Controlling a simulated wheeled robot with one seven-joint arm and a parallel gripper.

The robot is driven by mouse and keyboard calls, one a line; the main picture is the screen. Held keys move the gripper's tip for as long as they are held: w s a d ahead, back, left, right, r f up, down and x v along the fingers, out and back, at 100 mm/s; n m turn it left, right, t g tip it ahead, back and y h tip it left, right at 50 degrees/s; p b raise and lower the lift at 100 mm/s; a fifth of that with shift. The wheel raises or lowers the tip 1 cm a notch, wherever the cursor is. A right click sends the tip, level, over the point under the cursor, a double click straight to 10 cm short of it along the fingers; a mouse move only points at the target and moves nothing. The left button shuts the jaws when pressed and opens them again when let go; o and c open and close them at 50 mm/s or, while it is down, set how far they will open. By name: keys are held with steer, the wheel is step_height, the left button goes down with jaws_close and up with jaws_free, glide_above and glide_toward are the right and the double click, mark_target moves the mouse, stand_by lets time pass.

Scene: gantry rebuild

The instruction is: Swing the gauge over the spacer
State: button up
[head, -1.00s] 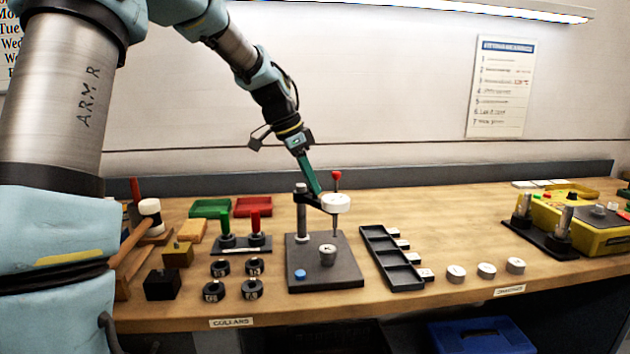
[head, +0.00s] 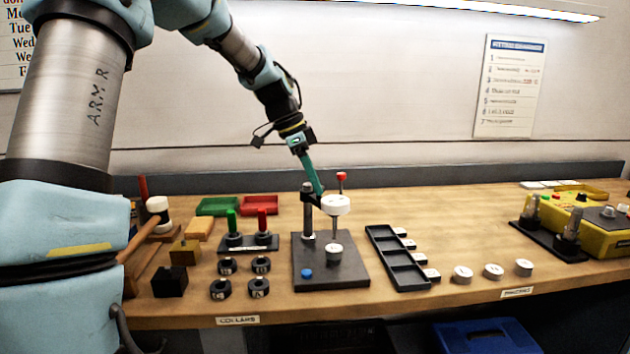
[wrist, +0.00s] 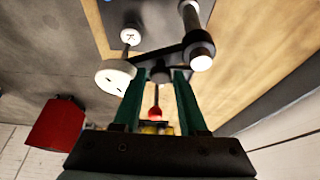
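The gauge (head: 336,205) is a white disc on a black arm that reaches from an upright post (head: 308,215) on a dark base plate (head: 322,279). The small grey-white spacer (head: 334,252) stands on the plate, just below the gauge in the head view. In the wrist view the spacer (wrist: 130,36) shows beyond the gauge (wrist: 115,76), so exact alignment is unclear. My gripper (wrist: 160,76) has its green fingers apart at the black swing arm, beside the gauge. A dark part of the arm shows between the tips; contact is unclear.
A red-topped rod (head: 342,177) rises behind the gauge. A black compartment tray (head: 399,262) and several white discs (head: 493,271) lie right. Black collars (head: 221,289) and a stand with green and red pegs (head: 248,243) are left.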

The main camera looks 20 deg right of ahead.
steer(key=o, duration=0.3)
steer(key=b+v, duration=0.2)
steer(key=v, duration=0.8)
steer(key=shift+a+r, duration=0.2)
steer(key=shift+r, duration=0.15)
steer(key=s+a+f+n+t+y, duration=0.2)
steer(key=s+a+f+n+y, duration=0.15)
steer(key=a+f+n, duration=1)
steer(key=s+a+f+n, duration=0.6)
steer(key=s+a+f, duration=0.3)
steer(key=s+a, duration=0.2)
steer(key=a, duration=0.2)
steer(key=shift+s+a+f+t, duration=0.15)
steer(key=shift+a+f+t, duration=0.1)
steer(key=shift+a+t, duration=0.15)
